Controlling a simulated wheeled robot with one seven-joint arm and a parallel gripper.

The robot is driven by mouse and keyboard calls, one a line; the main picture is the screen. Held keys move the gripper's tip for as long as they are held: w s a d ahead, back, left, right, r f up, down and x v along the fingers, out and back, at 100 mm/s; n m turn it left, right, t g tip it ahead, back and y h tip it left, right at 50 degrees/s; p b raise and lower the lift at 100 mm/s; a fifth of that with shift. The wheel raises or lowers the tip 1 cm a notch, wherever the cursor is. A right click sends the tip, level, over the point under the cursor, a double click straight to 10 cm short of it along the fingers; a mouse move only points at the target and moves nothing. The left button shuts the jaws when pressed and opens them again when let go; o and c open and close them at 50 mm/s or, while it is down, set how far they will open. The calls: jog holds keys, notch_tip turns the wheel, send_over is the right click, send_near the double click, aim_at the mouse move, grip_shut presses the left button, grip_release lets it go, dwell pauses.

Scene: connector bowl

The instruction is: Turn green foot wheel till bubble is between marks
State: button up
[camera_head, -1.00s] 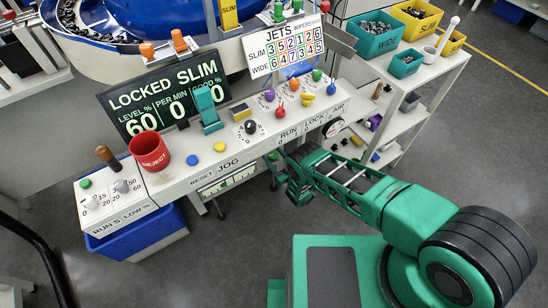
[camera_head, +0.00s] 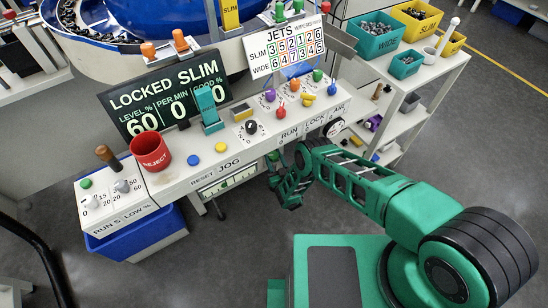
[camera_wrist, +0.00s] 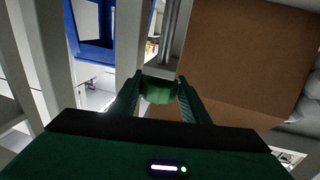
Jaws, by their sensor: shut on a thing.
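The green foot wheel (camera_wrist: 158,91) shows in the wrist view, below a grey metal rod. My gripper (camera_wrist: 160,78) has one finger on each side of it and is shut on it. In the head view my gripper (camera_head: 284,192) is low beside the front of the machine, under the console, and the wheel cannot be made out there. The level (camera_head: 229,183) is a white-framed strip with a green vial and dark marks, under the JOG label. My arm does not cover it, but its bubble is too small to place against the marks.
The white console (camera_head: 215,160) with knobs and buttons overhangs my gripper. A red REJECT cup (camera_head: 151,151) stands on its left part, above a blue bin (camera_head: 140,238). A shelf cart (camera_head: 425,80) stands at the right. In the wrist view a brown panel (camera_wrist: 245,60) fills the right side.

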jog(key=shift+o, duration=0.8)
jog(key=shift+d+r+m+t+h, duration=0.1)
jog(key=shift+m+t+h, duration=0.2)
jog(key=shift+m+h, duration=0.25)
jog(key=shift+w+d+h, duration=0.1)
jog(key=shift+h, duration=0.25)
jog(key=shift+c, duration=1.2)
jog(key=shift+o, duration=0.2)
jog(key=shift+m+h, duration=0.3)
jog(key=shift+m, duration=0.05)
jog(key=o, duration=1)
jog(key=shift+o, duration=0.2)
jog(key=v, duration=1)
jog(key=shift+s+f, duration=0.2)
jog(key=shift+s, duration=0.15)
